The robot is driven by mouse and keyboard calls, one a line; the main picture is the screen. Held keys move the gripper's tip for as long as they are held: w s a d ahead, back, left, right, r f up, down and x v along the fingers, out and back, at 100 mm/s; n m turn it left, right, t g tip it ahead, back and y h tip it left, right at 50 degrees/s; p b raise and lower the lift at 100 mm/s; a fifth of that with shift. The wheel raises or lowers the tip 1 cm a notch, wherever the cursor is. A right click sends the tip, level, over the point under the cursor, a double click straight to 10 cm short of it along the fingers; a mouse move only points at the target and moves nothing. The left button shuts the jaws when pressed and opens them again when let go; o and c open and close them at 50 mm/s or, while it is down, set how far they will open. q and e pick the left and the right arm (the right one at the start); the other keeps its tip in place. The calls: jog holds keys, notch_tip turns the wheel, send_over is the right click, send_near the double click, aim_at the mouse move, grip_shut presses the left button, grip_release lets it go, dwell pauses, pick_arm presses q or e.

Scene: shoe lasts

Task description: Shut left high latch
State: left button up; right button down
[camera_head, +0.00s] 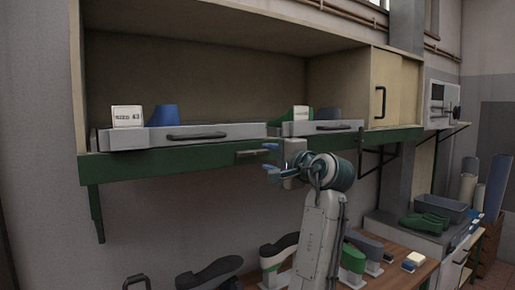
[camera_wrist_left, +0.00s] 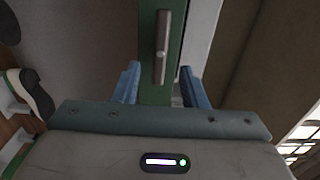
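The high latch (camera_head: 250,154) is a small grey bar on the front of the green shelf edge, below the drawer fronts. In the left wrist view the latch (camera_wrist_left: 162,48) lies lengthwise along the green rail, with a round pivot near its middle. My left gripper (camera_head: 268,159) is open, its blue fingers one above the other, just right of the latch. In the left wrist view the open fingers (camera_wrist_left: 160,84) stand on either side of the rail, with the latch ahead and between them. I see no contact. My right gripper is out of view.
Above the latch are a left drawer (camera_head: 190,135) and a right drawer (camera_head: 322,128), both with dark handles. A green bracket (camera_head: 96,212) hangs at the left. Shoe lasts (camera_head: 210,272) stand on the brown bench (camera_head: 400,275) below. The wall under the shelf is clear.

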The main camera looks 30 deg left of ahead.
aim_at(255, 154)
pick_arm(q)
jog(key=p+x, duration=0.1)
jog(key=x, duration=0.1)
jog(key=p+x, duration=0.1)
jog(key=x, duration=0.2)
jog(key=shift+s+r, duration=0.1)
jog(key=shift+r, duration=0.1)
jog(key=shift+w+a+f+p, duration=0.25)
jog(key=shift+a+p, duration=0.15)
jog(key=shift+a, duration=0.2)
jog(key=shift+c, duration=0.5)
grip_shut()
